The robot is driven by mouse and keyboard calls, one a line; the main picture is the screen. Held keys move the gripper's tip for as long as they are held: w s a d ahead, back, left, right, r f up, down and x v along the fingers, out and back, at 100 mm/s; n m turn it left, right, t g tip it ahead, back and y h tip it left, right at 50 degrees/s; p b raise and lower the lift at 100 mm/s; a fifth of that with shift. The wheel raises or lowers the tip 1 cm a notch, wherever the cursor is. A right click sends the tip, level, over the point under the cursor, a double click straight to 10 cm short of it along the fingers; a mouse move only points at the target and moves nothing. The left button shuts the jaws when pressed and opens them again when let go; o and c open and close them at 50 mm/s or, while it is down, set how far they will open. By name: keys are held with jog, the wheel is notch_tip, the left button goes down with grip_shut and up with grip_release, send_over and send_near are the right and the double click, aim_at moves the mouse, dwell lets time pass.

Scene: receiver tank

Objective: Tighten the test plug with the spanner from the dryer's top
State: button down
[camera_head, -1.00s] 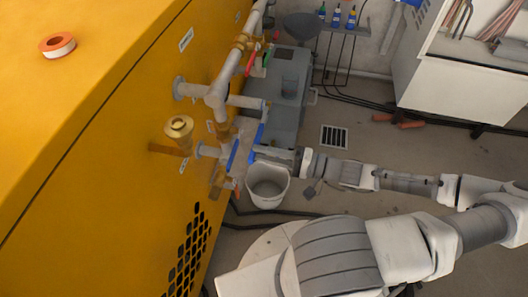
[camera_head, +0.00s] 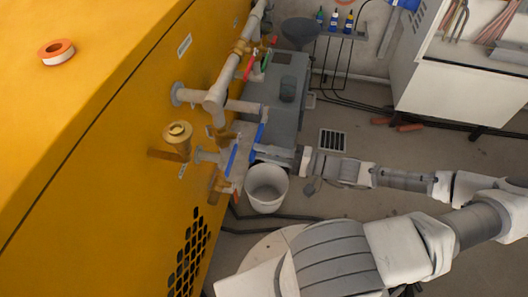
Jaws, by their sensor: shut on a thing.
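My gripper (camera_head: 258,152) reaches in from the right at the pipework on the side of the yellow cabinet. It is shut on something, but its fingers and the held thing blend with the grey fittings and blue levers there. I cannot make out the spanner's outline. A round brass fitting (camera_head: 178,136) stands out from the cabinet, left of my gripper. Blue valve levers (camera_head: 231,160) sit by the gripper's tip. I cannot single out the test plug, or tell whether the held thing touches it.
A white bucket (camera_head: 266,189) stands on the floor just below my gripper. The yellow cabinet (camera_head: 95,150) fills the left, with an orange-and-white tape roll (camera_head: 56,52) on top. A grey machine (camera_head: 285,88) stands behind the pipes. Floor near the drain grate (camera_head: 332,140) is clear.

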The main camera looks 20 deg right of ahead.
jog(key=shift+w+d, duration=0.45)
jog(key=shift+w, duration=0.2)
jog(key=w+d+r+m, duration=0.3)
jog(key=w+r+m, duration=0.2)
jog(key=r+m, duration=0.1)
jog(key=w+d+r+m, duration=0.3)
jog(key=w+r+m, duration=0.1)
jog(key=r+m, duration=0.3)
jog(key=shift+w+d+g, duration=0.35)
jog(key=shift+w+g, duration=0.05)
dwell(0.6)
dwell(0.4)
jog(key=shift+s+a+f+n, duration=0.2)
jog(key=shift+s+a+n, duration=0.25)
jog(key=shift+s, duration=0.1)
jog(key=shift+s+a+f+n, duration=0.2)
jog(key=shift+s+a+n, duration=0.2)
jog(key=shift+s, duration=0.15)
